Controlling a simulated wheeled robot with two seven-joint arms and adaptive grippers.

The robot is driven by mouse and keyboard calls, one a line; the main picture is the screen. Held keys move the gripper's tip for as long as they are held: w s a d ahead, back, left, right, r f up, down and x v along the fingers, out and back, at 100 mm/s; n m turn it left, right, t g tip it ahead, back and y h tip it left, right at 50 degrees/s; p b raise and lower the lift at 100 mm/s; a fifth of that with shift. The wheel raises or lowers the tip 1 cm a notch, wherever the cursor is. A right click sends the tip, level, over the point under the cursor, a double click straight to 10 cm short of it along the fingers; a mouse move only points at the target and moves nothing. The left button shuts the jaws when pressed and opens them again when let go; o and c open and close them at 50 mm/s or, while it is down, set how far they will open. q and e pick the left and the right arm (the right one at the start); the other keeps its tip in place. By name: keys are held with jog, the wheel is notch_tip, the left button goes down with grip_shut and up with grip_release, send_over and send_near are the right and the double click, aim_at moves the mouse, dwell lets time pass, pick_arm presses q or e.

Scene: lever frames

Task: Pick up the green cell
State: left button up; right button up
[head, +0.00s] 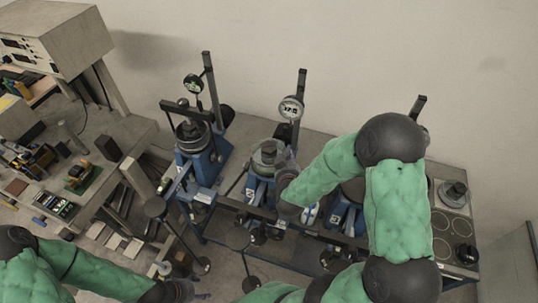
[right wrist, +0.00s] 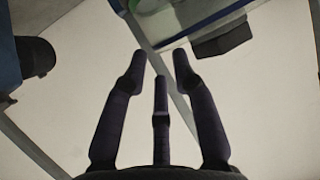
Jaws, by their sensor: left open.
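I cannot pick out a green cell for certain. A grey cell (head: 268,153) sits on the middle lever frame, another (head: 190,131) on the left frame, and a dark one (head: 453,193) on the bench at the right; none looks clearly green. My right arm hides most of the right frame's cell area. My right gripper (head: 288,192) is beside the middle frame. In the right wrist view its fingers (right wrist: 160,62) are spread apart with nothing between them. My left gripper (head: 178,290) is low at the bottom edge, open, away from the frames.
Blue lever frames (head: 205,165) with upright posts and dial gauges (head: 291,108) stand along the wall. Round weight hangers (head: 237,239) stick out in front. A cluttered bench (head: 130,130) is at the left. Circles mark the right bench top (head: 441,247).

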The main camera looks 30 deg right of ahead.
jog(key=shift+f+x, duration=0.15)
jog(key=shift+x, duration=1.25)
jog(key=shift+f+x, duration=0.15)
jog(key=shift+x, duration=1.2)
jog(key=shift+s, duration=0.1)
grip_shut()
jog(key=shift+r, duration=0.2)
